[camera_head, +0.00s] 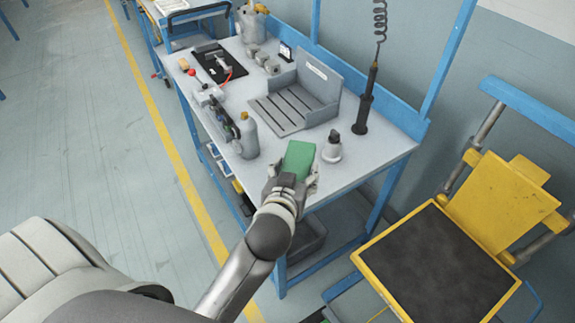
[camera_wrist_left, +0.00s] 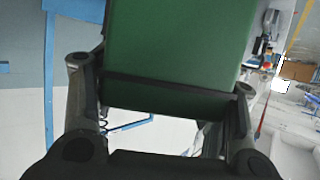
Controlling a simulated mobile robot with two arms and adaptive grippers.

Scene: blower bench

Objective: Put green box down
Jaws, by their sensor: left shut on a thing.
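The green box (camera_head: 298,159) is in my left gripper (camera_head: 291,183), at the front edge of the workbench in the head view. In the left wrist view the green box (camera_wrist_left: 175,45) fills the upper middle, between the two fingers of my left gripper (camera_wrist_left: 160,100). The gripper is shut on it. I cannot tell whether the box touches the bench top. My right gripper is not in view.
The blue-framed bench (camera_head: 345,172) holds a grey slotted fixture (camera_head: 300,97), a small grey knob-topped part (camera_head: 332,147), a grey bottle (camera_head: 247,135) and a hanging black tool (camera_head: 366,100). A yellow cart with a black mat (camera_head: 435,270) stands at right.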

